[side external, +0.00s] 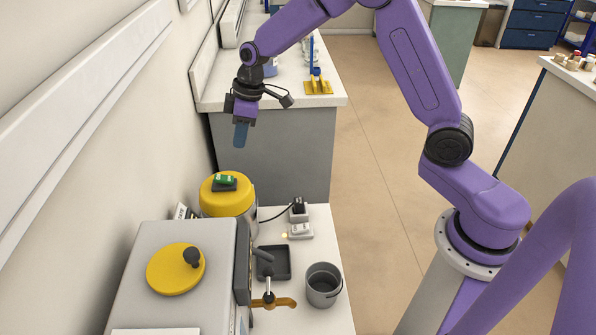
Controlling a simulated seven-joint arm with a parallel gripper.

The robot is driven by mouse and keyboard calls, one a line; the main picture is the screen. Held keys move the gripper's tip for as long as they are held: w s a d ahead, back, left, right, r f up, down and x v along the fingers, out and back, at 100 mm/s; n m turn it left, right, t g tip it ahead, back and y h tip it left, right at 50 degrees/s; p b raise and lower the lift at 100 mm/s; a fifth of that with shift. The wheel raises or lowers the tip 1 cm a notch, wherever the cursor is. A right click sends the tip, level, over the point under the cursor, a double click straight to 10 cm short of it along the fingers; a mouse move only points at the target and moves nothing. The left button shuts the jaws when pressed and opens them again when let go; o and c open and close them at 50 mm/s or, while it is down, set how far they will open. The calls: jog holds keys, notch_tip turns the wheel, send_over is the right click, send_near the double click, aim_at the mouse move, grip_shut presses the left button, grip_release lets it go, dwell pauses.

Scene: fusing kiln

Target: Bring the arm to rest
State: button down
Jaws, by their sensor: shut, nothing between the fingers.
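My purple arm reaches across from the right, and my gripper (241,134) hangs at its end, pointing down. Its blue-grey fingers are together with nothing visible between them. It is in the air above and behind the yellow-topped round kiln (229,193), apart from everything in view. A small green object (224,178) sits on a dark pad on the kiln's yellow lid.
A grey box (180,275) with a yellow disc stands front left. A white switch box (301,231) lies behind. A back counter (318,100) holds a yellow-based stand.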

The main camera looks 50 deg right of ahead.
jog(key=s+a+r+g, duration=0.1)
jog(key=s+a+r, duration=0.2)
jog(key=s, duration=0.7)
jog(key=s+d+r+n+h, duration=0.1)
jog(key=s+d, duration=0.2)
jog(key=s, duration=1)
jog(key=s+d+r+n+h, duration=0.1)
jog(key=s+d, duration=0.3)
jog(key=s, duration=1)
jog(key=shift+d+r+n+g, duration=0.2)
jog(key=shift+d+n+g, duration=0.1)
jog(key=shift+n, duration=0.2)
